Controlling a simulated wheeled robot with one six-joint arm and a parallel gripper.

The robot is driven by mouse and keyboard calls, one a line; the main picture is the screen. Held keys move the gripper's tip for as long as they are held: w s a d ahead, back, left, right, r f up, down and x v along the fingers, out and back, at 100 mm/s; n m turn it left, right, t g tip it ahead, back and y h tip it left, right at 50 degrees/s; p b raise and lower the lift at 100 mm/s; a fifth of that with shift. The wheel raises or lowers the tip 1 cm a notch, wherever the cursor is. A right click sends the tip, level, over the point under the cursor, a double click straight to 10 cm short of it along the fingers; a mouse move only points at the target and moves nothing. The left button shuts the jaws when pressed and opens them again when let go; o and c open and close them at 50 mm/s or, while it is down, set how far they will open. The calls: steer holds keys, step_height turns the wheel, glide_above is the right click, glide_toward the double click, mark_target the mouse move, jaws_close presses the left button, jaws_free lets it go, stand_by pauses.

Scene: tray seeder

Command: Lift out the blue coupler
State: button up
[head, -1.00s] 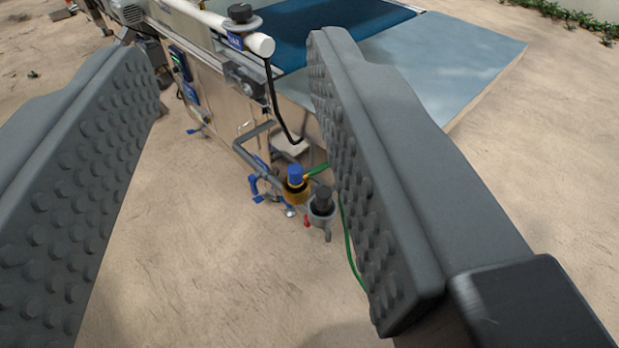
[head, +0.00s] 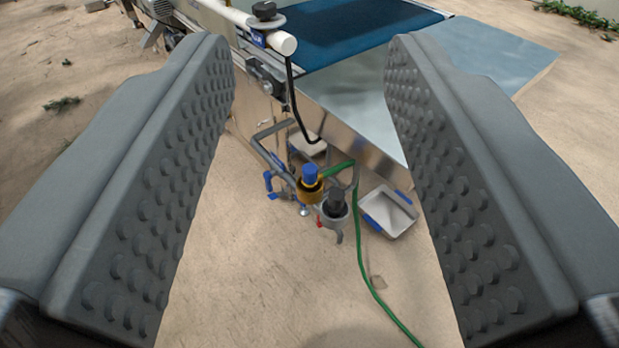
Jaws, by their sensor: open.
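A blue coupler-like piece (head: 310,175) sits upright in a yellow holder (head: 310,190) at the front end of the machine. I cannot tell for sure that it is the blue coupler. Beside it on the right is a grey holder (head: 335,212) with a black piece (head: 336,197) standing in it. A green hose (head: 362,256) runs from this spot down to the ground. My gripper (head: 310,60) is open and empty. Its two studded grey fingers frame the holders, which show between them, apart from both fingers and further away.
The tray seeder (head: 340,100) with its blue belt (head: 370,30) stands behind. A white tray with blue ends (head: 390,212) lies right of the holders. A grey pipe frame (head: 262,140), a black cable (head: 290,95) and a white roller end (head: 285,43) are close by. Sandy ground in front is clear.

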steer(key=o, duration=0.3)
steer(key=shift+w, duration=0.15)
steer(key=shift+o, duration=0.2)
steer(key=n+g+y, duration=0.1)
steer(key=n+g, duration=0.2)
steer(key=g, duration=1)
glide_above(310, 170)
steer(key=s+d, duration=0.2)
steer(key=s, duration=0.3)
step_height(310, 170, down, 28)
steer(key=x, duration=1.6)
steer(key=shift+a+f, duration=0.2)
steer(key=shift+a, duration=0.15)
